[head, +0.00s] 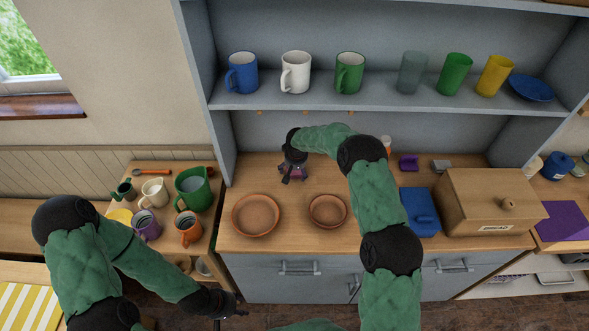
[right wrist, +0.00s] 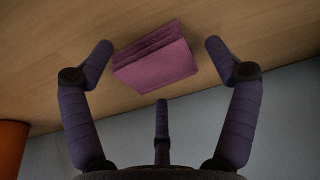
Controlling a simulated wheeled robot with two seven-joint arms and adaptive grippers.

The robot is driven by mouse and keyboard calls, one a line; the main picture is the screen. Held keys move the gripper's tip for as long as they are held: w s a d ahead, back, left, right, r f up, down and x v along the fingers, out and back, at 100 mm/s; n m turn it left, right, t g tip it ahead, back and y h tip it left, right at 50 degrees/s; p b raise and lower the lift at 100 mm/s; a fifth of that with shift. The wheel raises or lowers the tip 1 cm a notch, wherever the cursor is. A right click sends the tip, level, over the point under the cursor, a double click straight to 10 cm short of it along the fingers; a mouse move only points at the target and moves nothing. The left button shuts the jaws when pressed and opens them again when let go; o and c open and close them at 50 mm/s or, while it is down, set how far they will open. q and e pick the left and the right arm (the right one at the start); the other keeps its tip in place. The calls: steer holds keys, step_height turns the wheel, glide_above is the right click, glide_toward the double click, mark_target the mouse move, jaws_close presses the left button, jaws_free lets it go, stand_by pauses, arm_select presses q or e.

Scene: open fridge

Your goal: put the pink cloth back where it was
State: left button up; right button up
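The pink cloth (right wrist: 155,58) is a small folded stack on the wooden counter. In the right wrist view it lies between the spread fingers of my right gripper (right wrist: 160,50), with gaps on both sides. In the head view my right gripper (head: 294,175) points down at the counter behind the two clay dishes, and a bit of pink shows between its fingers; most of the cloth is hidden there. My left gripper (head: 232,304) is low in front of the counter, far from the cloth. It is too small and dark to tell its opening.
Two clay dishes (head: 256,216) (head: 328,210) stand in front of the right gripper. A blue box (head: 421,218) and a wooden bread box (head: 490,208) stand to the right. A side table on the left holds several mugs. Cups line the shelf (head: 385,90) above.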

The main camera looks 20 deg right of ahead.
mark_target(297, 175)
steer(key=shift+f, duration=0.1)
steer(key=shift+r+p, duration=0.3)
steer(key=shift+r, duration=0.1)
steer(key=v, duration=0.6)
steer(key=shift+s+d+r, duration=0.2)
steer(key=shift+d+r, duration=0.1)
steer(key=shift+d, duration=0.05)
